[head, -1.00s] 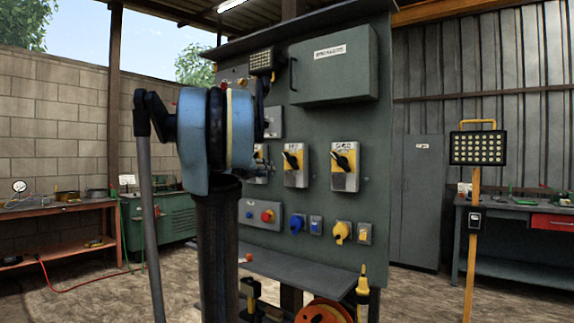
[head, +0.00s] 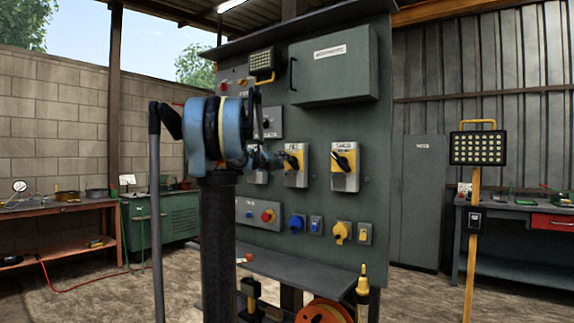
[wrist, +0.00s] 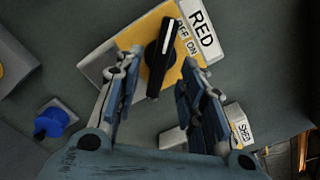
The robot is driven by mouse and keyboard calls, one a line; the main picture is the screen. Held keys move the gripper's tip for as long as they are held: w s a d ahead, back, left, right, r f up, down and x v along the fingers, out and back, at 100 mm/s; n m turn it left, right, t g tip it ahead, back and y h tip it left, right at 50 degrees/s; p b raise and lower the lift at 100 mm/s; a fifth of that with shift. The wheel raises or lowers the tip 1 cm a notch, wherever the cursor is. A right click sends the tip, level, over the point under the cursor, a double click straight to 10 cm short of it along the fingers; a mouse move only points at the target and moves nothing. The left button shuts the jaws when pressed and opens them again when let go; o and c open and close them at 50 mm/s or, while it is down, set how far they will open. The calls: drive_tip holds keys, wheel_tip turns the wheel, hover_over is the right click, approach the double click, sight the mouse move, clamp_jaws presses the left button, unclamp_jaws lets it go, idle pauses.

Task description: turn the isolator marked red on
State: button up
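The isolator marked RED (wrist: 110,62) is a yellow and grey box with a black rotary handle (wrist: 160,60) and an OFF ON label. The handle's white-lined end points to the top of the wrist view, on the OFF side of the label. In the head view this isolator (head: 297,178) is the middle one on the green panel. My gripper (wrist: 162,62) is open, with one finger on each side of the handle. I cannot tell whether the fingers touch it. In the head view my gripper (head: 279,160) covers part of its left side.
A similar isolator marked SHED (head: 345,181) is to the right; another is partly hidden behind my gripper. Below are a blue socket (head: 297,222), a yellow socket (head: 341,232) and a box with a red button (head: 267,215). A shelf (head: 300,268) juts out underneath.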

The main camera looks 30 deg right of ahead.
drive_tip(key=shift+x, duration=3.05)
drive_tip(key=shift+c, duration=0.6)
drive_tip(key=shift+s, duration=0.1)
clamp_jaws()
